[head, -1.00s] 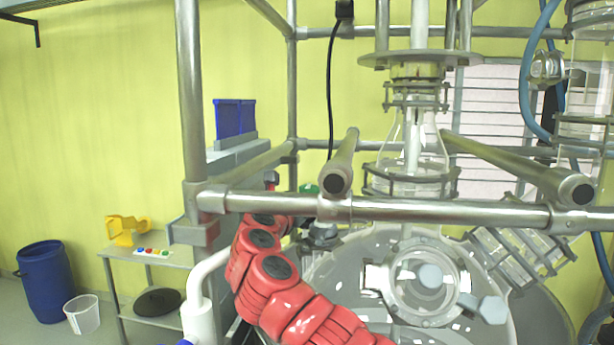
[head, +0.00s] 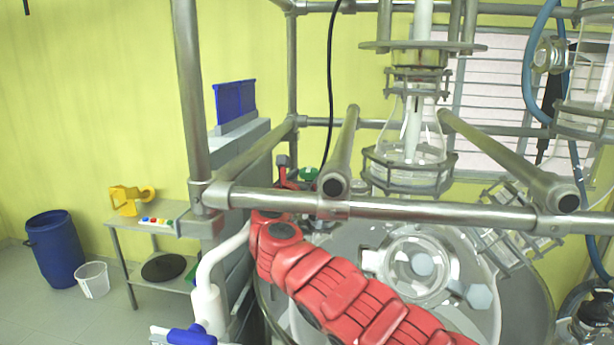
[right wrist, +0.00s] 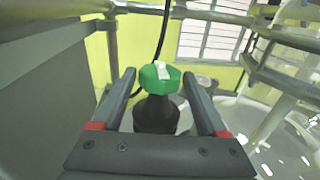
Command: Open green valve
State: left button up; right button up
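The green valve (right wrist: 160,78) is a green faceted knob with a white stripe, on top of a dark body. In the right wrist view it stands in the middle, between the two fingers of my right gripper (right wrist: 159,74). The fingers are open, with a visible gap on each side of the knob. In the head view a small part of the green valve (head: 309,174) shows behind the horizontal steel bar. My red right arm reaches under that bar towards it, and the gripper there is mostly hidden. My left gripper is not in view.
A steel pipe frame (head: 430,210) crosses in front of the glass reactor (head: 345,245). A grey cabinet (head: 245,155) stands left of the valve. A white pipe (head: 208,275) with a blue handle (head: 190,336) is at lower left. A side table (head: 150,228) stands further left.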

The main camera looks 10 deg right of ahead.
jog(key=c, duration=1)
jog(key=shift+d+f+b, duration=0.15)
jog(key=shift+b, duration=0.35)
jog(key=n+y+b, duration=0.1)
jog(key=n+t+y+b, duration=0.1)
jog(key=b, duration=0.1)
jog(key=t+y+b, duration=0.1)
jog(key=y, duration=0.1)
jog(key=shift+s+d+f+n, duration=0.1)
jog(key=shift+d+f+n, duration=0.15)
jog(key=shift+n, duration=0.15)
jog(key=shift+r+n+y+b, duration=0.1)
jog(key=shift+n+y+b, duration=0.3)
jog(key=shift+y+b, duration=0.25)
jog(key=shift+d+r+n+y, duration=0.1)
jog(key=shift+r+n+y, duration=0.05)
jog(key=shift+n+y, duration=0.45)
jog(key=shift+r+n+t+y, duration=0.25)
jog(key=shift+n+y, duration=0.25)
jog(key=shift+y, duration=0.55)
jog(key=shift+d+n+y+p, duration=0.1)
jog(key=shift+n+y+p, duration=0.5)
jog(key=shift+y, duration=0.6)
jog(key=shift+f+n+y+p, duration=0.1)
jog(key=shift+n+y+p, duration=0.2)
jog(key=shift+n+y, duration=0.2)
